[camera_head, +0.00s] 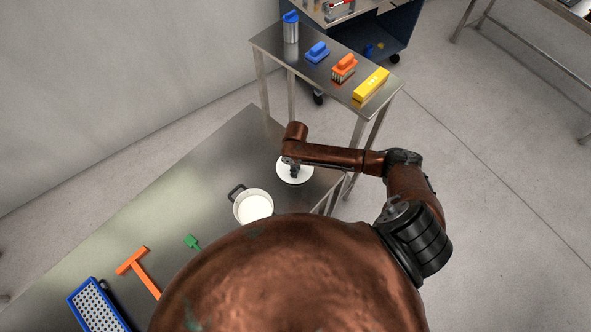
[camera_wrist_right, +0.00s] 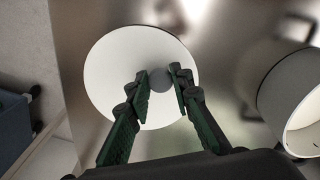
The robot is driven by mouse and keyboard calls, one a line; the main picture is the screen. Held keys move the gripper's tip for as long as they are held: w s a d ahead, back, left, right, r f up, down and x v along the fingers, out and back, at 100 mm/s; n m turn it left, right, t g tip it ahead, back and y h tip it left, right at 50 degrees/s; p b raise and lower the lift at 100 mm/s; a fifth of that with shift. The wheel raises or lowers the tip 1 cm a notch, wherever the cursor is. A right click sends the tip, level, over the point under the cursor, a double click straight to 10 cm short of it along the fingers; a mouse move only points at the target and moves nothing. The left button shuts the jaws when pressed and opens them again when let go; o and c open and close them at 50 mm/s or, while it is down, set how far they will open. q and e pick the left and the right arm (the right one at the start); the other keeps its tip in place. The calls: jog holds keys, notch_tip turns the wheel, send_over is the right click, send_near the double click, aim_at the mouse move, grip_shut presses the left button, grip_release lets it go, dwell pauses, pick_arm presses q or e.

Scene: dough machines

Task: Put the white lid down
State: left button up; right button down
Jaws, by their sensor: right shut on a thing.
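The white lid (camera_head: 306,172) is a round disc over the far right end of the steel table in the head view. In the right wrist view the lid (camera_wrist_right: 112,72) shows whole, with a grey knob (camera_wrist_right: 158,78) near its middle. My right gripper (camera_head: 294,172) is above the lid, and its fingers (camera_wrist_right: 162,84) are shut on the knob. I cannot tell whether the lid touches the table. My left gripper is not in view.
The steel table (camera_head: 185,190) also holds an orange T-shaped tool (camera_head: 140,268), a green item (camera_head: 192,241) and a blue-framed grater-like object (camera_head: 97,306). A higher side table (camera_head: 300,62) behind carries a bottle (camera_head: 290,28), brushes (camera_head: 344,67) and a yellow box (camera_head: 371,84).

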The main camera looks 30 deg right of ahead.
jog(key=shift+f, duration=0.1)
jog(key=c, duration=1.7)
grip_release()
notch_tip(320, 180, up, 12)
jog(key=shift+r+b, duration=0.15)
jog(key=shift+b, duration=0.3)
